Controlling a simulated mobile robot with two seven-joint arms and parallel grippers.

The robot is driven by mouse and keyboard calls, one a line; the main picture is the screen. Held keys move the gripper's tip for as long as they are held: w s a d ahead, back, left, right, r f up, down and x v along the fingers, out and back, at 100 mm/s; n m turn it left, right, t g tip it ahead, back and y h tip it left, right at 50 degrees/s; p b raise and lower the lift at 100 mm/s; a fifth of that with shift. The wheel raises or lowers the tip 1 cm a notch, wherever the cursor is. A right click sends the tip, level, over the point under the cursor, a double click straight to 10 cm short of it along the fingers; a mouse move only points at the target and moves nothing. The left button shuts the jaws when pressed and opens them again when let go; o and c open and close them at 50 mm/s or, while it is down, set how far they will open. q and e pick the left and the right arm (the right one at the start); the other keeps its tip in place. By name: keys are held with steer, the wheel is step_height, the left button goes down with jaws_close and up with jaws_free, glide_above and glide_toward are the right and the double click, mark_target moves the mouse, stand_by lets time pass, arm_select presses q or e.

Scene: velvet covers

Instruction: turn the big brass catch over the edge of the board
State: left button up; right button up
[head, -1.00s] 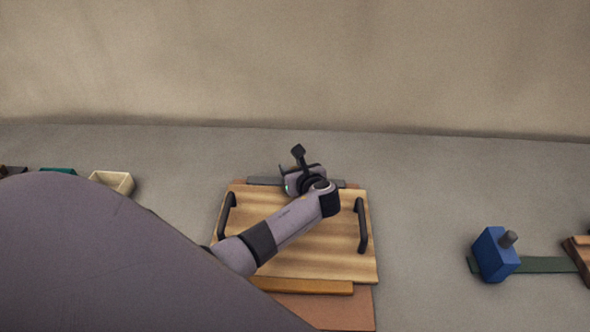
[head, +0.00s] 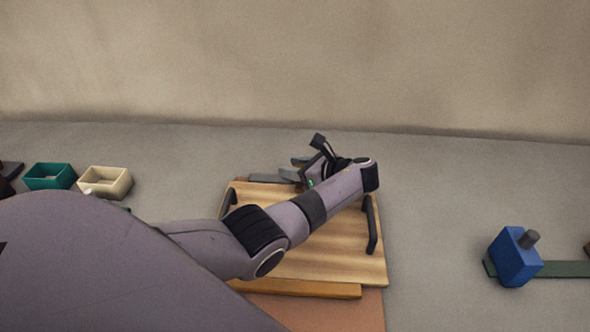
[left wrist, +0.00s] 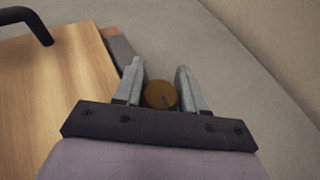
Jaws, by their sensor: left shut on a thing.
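The wooden board (head: 325,250) lies flat with a black handle on each side, and it shows at the left of the left wrist view (left wrist: 60,90). My left gripper (head: 294,168) is at the board's far edge, with its fingers pointing left. In the left wrist view my left gripper (left wrist: 160,68) is shut on a round brown-brass knob (left wrist: 160,96), which I take for the big brass catch. The rest of the catch is hidden by the gripper, so I cannot tell how far it lies over the edge. My right gripper is out of view.
A grey bar (head: 268,179) runs along the board's far edge. An orange strip (head: 310,289) and a brown base (head: 340,312) lie in front. A green tray (head: 47,183) and a cream tray (head: 105,188) stand at left. A blue block (head: 515,262) stands at right on a green strip.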

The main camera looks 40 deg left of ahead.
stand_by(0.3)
arm_select(q)
steer(key=o, duration=1)
steer(key=shift+c, duration=0.2)
steer(key=shift+v, duration=3.55)
